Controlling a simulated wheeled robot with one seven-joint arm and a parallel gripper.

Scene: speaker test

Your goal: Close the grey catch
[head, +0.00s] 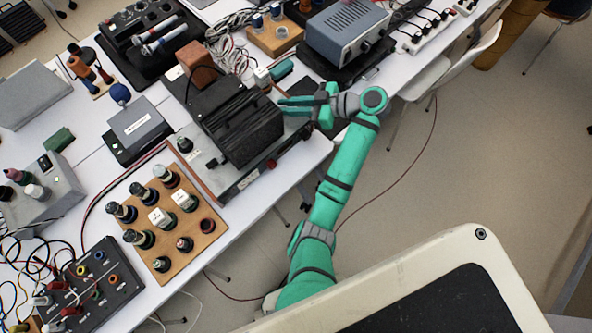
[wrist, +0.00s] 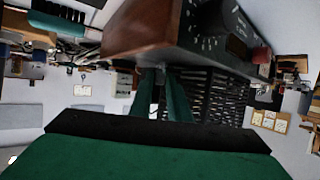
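My green gripper (head: 281,105) is beside the right end of a black case with a ribbed front (head: 245,128) on the bench. The case also shows in the wrist view (wrist: 215,97), with a brown end panel (wrist: 143,30) and a dark panel with a dial. In the wrist view, my two fingers (wrist: 164,78) point at the case's lower edge with a narrow gap between them. Nothing is clearly held there. A small greyish part shows at the fingertips, but I cannot tell whether it is the grey catch. Contact is also unclear.
A wooden board with several knobs (head: 188,237) lies in front of the case. A blue-grey instrument (head: 347,35) stands behind my gripper, near a white power strip (head: 425,38). Cables (head: 231,58) lie behind the case. The floor right of the bench (head: 470,150) is mostly clear.

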